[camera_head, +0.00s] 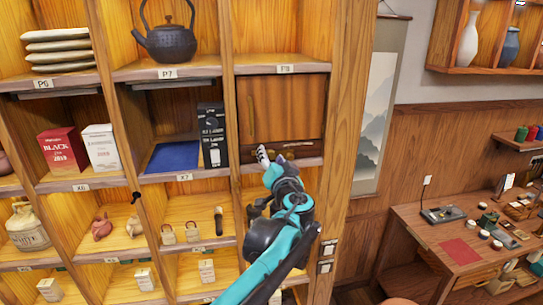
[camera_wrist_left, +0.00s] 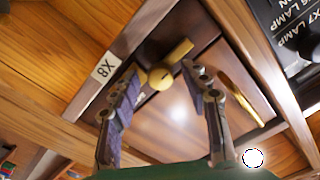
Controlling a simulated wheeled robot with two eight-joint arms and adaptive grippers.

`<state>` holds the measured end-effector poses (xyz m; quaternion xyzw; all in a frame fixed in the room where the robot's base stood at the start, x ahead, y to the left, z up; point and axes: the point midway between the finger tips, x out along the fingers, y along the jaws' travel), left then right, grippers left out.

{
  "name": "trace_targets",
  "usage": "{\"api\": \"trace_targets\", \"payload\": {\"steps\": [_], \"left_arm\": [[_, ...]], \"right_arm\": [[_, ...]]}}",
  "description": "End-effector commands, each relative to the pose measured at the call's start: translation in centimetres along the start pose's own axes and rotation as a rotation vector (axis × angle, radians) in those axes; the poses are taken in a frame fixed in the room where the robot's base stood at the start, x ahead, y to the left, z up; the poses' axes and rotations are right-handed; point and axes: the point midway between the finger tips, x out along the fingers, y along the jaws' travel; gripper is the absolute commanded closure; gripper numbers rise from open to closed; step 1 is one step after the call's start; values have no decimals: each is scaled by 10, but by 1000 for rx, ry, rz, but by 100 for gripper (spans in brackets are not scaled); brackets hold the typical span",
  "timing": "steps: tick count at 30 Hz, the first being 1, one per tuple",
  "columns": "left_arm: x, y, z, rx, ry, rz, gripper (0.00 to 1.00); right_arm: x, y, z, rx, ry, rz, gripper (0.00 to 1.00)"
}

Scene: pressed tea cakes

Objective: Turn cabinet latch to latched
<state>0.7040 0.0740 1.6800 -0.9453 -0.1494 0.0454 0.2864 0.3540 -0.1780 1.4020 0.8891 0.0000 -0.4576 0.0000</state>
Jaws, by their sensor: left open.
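The wooden cabinet door (camera_head: 283,105) closes a compartment at the right of the shelf wall. In the left wrist view the door (camera_wrist_left: 185,112) fills the middle. The brass latch (camera_wrist_left: 162,77) shows there as a round knob with a bar slanting up and to the right. My left gripper (camera_head: 268,158) is at the lower part of this compartment, and its arm comes up from below. In the left wrist view the open left gripper (camera_wrist_left: 166,74) has one finger on each side of the knob, with gaps between. Contact cannot be told. My right gripper is out of view.
A brass handle (camera_wrist_left: 240,100) is on the door near the right finger. A black teapot (camera_head: 170,42) is above. A wooden post (camera_head: 345,120) borders the cabinet's right.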

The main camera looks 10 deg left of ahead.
Motion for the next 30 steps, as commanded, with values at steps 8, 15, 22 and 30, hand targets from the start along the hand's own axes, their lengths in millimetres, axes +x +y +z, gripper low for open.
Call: {"api": "trace_targets", "payload": {"steps": [8,15,22,30], "left_arm": [[1,0,0,0,0,0,62],[1,0,0,0,0,0,100],[1,0,1,19,0,1,100],[1,1,2,146,0,1,100]], "right_arm": [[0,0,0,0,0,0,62],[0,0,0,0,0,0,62],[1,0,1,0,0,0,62],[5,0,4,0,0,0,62]]}}
